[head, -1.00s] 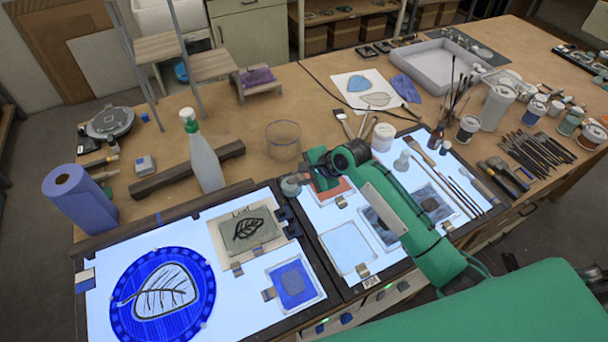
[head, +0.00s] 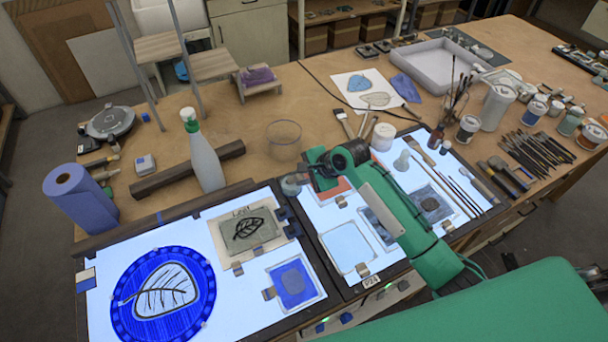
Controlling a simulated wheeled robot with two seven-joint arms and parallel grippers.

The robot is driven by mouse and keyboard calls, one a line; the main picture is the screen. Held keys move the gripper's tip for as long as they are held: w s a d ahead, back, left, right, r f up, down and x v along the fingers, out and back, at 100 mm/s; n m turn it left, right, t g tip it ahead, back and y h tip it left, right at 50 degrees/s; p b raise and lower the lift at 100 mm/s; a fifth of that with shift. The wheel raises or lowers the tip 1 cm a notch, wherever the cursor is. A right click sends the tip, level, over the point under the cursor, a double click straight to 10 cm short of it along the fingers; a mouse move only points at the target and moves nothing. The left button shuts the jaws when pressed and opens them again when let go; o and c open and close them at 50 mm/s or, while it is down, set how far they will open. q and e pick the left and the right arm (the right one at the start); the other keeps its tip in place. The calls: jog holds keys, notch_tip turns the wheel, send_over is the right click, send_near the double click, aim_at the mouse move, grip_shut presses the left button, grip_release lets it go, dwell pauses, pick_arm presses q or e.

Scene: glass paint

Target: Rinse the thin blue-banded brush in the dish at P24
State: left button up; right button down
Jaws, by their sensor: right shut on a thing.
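The P24 label (head: 371,281) is on the front edge of the right light panel. A clear square dish (head: 347,246) with a pale blue look lies just behind it. My right gripper (head: 293,185) is above the panel's back left part, behind and left of that dish and apart from it. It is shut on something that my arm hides. Several thin brushes (head: 463,192) lie at the panel's right side. I cannot make out a blue band on any of them. My left gripper is out of view.
My green right forearm crosses the right panel and hides part of it. A dish with blue paint (head: 294,283) and a leaf plate (head: 247,229) lie on the left panel. A spray bottle (head: 205,160) and an empty glass bowl (head: 284,139) stand behind.

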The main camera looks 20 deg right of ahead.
jog(key=shift+d, duration=0.35)
dwell(1.6)
notch_tip(320, 180, up, 8)
jog(key=s, duration=0.2)
jog(key=shift+s+d, duration=0.15)
jog(key=shift+d, duration=0.05)
dwell(0.9)
